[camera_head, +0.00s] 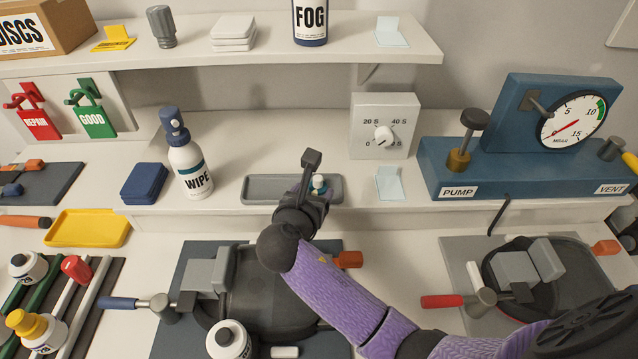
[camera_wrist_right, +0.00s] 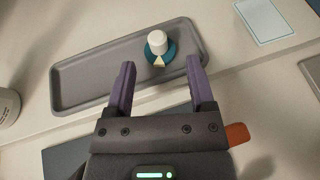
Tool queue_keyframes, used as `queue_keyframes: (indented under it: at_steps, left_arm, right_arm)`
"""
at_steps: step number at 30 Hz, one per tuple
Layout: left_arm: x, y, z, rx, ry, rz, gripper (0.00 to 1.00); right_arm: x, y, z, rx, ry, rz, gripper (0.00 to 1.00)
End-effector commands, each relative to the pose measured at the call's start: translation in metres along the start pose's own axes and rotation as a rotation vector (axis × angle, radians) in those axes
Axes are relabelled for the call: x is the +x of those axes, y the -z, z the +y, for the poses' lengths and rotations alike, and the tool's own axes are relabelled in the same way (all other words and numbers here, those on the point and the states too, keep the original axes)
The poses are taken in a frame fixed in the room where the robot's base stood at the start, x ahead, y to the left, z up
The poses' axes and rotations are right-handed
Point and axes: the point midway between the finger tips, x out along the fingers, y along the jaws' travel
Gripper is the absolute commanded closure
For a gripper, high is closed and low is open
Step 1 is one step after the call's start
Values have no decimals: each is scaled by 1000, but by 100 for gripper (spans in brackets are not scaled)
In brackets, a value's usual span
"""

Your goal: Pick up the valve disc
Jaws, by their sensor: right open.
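The valve disc appears to be the small teal disc with a white knob (camera_wrist_right: 157,45) in the right wrist view. It lies in the right part of a grey tray (camera_wrist_right: 80,81) and has a small pale pointed tab on its near side. In the head view the disc (camera_head: 319,184) shows partly behind my right gripper (camera_head: 312,180). In the right wrist view my right gripper (camera_wrist_right: 160,82) is open, with its two purple-grey fingers on either side of the view below the disc. Nothing is between the fingers, and the disc is just beyond them. My left gripper is not in view.
The tray (camera_head: 257,190) sits on a white ledge. A WIPE bottle (camera_head: 190,165) and blue pads (camera_head: 145,183) stand to its left. A timer box (camera_head: 385,120) and the blue pump unit (camera_head: 480,160) stand to the right. A dark round fixture (camera_head: 270,295) lies below my right arm.

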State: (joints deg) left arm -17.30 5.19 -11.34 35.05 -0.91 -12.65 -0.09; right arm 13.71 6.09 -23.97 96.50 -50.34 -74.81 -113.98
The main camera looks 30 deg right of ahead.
Motion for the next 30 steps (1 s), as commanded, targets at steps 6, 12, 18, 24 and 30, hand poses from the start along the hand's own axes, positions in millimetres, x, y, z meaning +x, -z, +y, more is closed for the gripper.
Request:
queue_keyframes:
  at_steps: [6,12,18,24,30]
  left_arm:
    - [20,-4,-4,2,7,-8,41]
    - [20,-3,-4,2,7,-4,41]
    - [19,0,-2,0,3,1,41]
    - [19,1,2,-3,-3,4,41]
    - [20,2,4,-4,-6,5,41]
  right_arm:
    - [44,-1,1,1,3,0,30]
    - [52,-4,2,2,0,2,30]
    - [51,-4,2,2,0,2,54]
    - [51,-4,2,2,0,2,96]
    - [51,-4,2,2,0,2,100]
